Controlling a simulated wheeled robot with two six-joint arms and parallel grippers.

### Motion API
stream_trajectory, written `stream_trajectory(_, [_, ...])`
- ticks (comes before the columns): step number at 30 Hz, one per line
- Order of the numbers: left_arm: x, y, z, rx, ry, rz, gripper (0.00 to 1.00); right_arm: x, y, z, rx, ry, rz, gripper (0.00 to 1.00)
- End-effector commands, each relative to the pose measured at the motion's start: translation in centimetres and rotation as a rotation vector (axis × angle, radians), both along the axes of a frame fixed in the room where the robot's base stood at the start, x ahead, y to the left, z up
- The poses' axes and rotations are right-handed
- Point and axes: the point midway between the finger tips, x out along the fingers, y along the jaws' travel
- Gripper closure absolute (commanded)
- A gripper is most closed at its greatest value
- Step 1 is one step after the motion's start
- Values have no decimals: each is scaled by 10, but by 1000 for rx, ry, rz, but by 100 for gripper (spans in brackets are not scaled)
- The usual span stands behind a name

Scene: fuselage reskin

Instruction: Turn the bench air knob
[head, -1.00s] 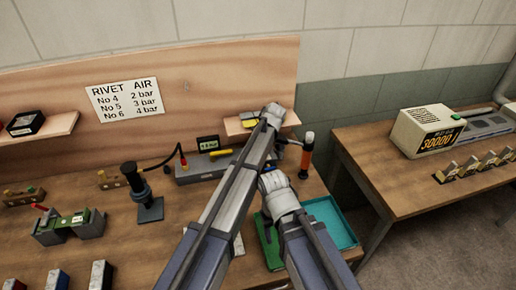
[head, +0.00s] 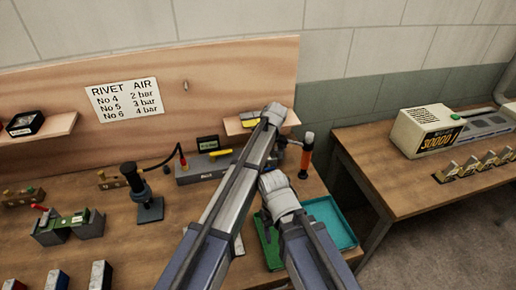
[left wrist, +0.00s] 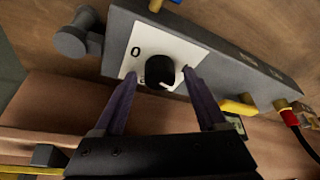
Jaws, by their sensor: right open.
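The air knob (left wrist: 160,71) is round and black with a pale mark, on a white plate (left wrist: 133,62) marked 0. It is on a grey box (left wrist: 235,75), which in the head view (head: 195,171) stands against the back board; there my arm hides the knob. My left gripper (left wrist: 160,76) is open, with its fingertips on either side of the knob and small gaps showing. In the head view the left gripper is hidden behind its arm. My right gripper (head: 275,182) is open, low over the bench by the green tray; its fingers are hard to make out.
A small display (head: 207,143) stands behind the box; its reading is too small to tell. A green tray (head: 268,246) and a teal tray (head: 335,222) lie at the bench's right. A black stand (head: 147,196) is left of the box.

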Motion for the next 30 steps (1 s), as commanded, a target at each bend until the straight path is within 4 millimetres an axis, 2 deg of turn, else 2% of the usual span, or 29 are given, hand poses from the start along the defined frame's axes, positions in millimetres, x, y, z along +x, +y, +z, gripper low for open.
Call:
stream_trajectory(11, [-1, 1, 0, 1, -1, -37, 23, 0, 0, 0, 0, 0, 0, 39])
stream_trajectory(25, [-2, 4, 0, 0, -2, -522, 23, 0, 0, 0, 0, 0, 0, 39])
stream_trajectory(27, [-7, 1, 21, 0, -2, -529, 23, 0, 0, 21, 0, 0, 0, 39])
stream_trajectory(30, [-13, -1, 37, 1, -1, -528, 23, 0, 0, 37, 0, 0, 0, 39])
